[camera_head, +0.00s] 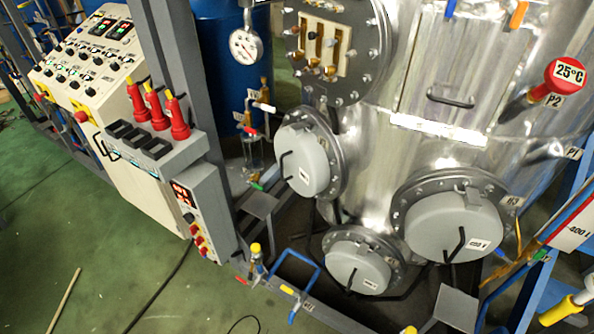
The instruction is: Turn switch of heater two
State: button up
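Three round grey heater covers are bolted on flanges low on the shiny metal vessel (375,150). One is the upper left cover (305,165), one the lower middle cover (355,268), and the largest the right cover (450,228). Each has a small white label and a dark handle or cable at its front. A tag beside the right cover seems to read H3. The other labels are too small to read, so I cannot tell which is heater two. A control panel (88,70) with many knobs stands at the upper left. My gripper is not in view.
Green floor (60,240) is open at the left.

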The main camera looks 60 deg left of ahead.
aim_at(198, 241)
jog(key=u, duration=3)
jog(key=j+z, duration=0.1)
jog(key=z, duration=0.65)
jog(key=j+z, duration=0.35)
jog(key=j, duration=0.35)
jog(key=j+z, duration=0.35)
jog(key=j, duration=0.35)
jog(key=k+j+z, duration=0.1)
jog(key=j+z, duration=0.25)
jog(key=j, duration=0.95)
jog(key=i, duration=0.25)
